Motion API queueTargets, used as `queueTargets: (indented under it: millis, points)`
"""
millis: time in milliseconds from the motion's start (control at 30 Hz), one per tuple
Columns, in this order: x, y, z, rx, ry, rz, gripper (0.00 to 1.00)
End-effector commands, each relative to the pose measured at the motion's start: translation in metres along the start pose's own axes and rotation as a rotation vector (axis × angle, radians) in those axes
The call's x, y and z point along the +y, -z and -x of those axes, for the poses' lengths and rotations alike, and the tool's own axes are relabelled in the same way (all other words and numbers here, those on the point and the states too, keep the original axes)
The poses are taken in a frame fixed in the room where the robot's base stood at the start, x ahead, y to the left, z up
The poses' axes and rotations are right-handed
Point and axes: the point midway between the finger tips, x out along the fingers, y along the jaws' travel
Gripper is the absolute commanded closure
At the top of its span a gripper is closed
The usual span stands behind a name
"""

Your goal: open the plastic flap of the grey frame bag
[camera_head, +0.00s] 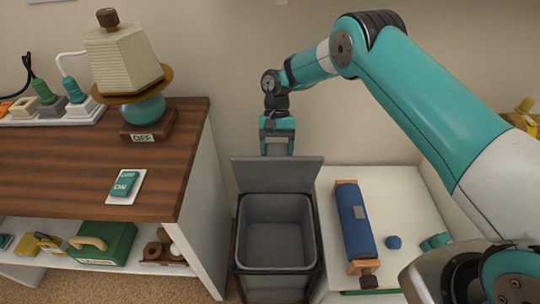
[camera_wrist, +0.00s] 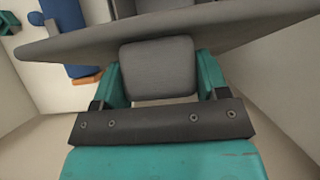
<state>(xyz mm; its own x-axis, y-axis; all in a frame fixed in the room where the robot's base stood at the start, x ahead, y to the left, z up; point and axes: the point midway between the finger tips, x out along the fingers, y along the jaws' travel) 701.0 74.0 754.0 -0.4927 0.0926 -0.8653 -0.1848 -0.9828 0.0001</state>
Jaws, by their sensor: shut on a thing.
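The grey frame bag (camera_head: 275,232) stands open-topped in a dark frame between the wooden counter and the white surface. Its grey flap (camera_head: 270,174) stands raised along the bag's back edge, and the bag's interior shows. My gripper (camera_head: 277,146) is behind and above the flap, shut on the flap's grey tab. In the wrist view the teal fingers of my gripper (camera_wrist: 160,78) sit on both sides of the tab (camera_wrist: 160,68), and the flap (camera_wrist: 245,35) spans the picture above it.
The wooden counter (camera_head: 60,170) at left holds a lamp (camera_head: 125,62), a power strip (camera_head: 60,115) and a switch (camera_head: 124,186). Its shelf holds a green case (camera_head: 104,242). At right, the white surface (camera_head: 402,190) bears a blue roll (camera_head: 354,222) and small items.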

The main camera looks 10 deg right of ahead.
Motion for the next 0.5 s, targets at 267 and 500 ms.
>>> queueTargets:
  millis: [267,500]
  points:
    - [0.0056,0.0057,0.0031,0.002,0.005,-0.009,0.75]
    - [0.0054,0.0056,0.0026,0.001,0.005,-0.009,0.3]
